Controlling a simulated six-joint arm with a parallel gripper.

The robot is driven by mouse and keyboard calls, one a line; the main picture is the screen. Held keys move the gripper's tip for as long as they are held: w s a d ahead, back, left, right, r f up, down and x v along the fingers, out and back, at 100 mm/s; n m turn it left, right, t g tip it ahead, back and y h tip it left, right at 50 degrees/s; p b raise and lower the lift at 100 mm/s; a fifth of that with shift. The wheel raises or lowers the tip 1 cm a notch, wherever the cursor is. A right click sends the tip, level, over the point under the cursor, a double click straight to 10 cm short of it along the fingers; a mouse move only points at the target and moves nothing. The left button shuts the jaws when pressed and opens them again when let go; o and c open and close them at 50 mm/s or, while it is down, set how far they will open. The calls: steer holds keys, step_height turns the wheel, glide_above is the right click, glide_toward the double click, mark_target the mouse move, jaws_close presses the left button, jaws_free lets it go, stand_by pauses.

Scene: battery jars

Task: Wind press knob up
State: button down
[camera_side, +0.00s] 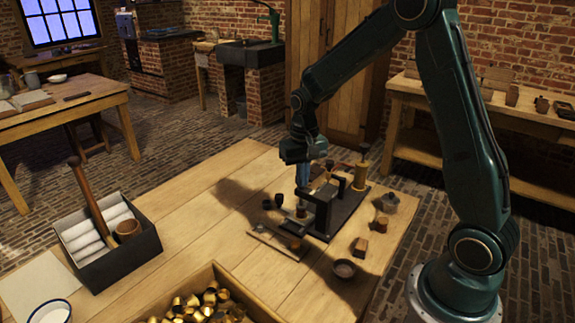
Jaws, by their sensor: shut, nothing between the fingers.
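A small press with a dark upright frame (323,208) stands on a black base plate (345,214) on the wooden table. My gripper (302,184) points down at the left side of the press frame, close above it, with its blue fingers shut and empty. A small brown, round part (301,212) sits low just left of the frame, below my fingertips. I cannot tell for sure which part is the press knob, or whether my fingers touch the press.
A brass cylinder (361,174) stands at the back of the plate. Small wooden blocks (360,246), a dark bowl (344,268) and a grey pot (386,203) lie to the right. A black box (128,262) and a crate of brass pieces (262,307) are nearer. The table's left middle is clear.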

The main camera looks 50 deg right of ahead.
steer(key=shift+s+d, duration=0.4)
steer(key=shift+d, duration=0.25)
stand_by(0.3)
steer(key=shift+s+d, duration=0.15)
steer(key=shift+d, duration=0.35)
stand_by(0.5)
steer(key=shift+s, duration=0.1)
steer(key=shift+s+a, duration=0.1)
steer(key=shift+s, duration=0.2)
steer(key=shift+r, duration=0.1)
steer(key=shift+r, duration=2.9)
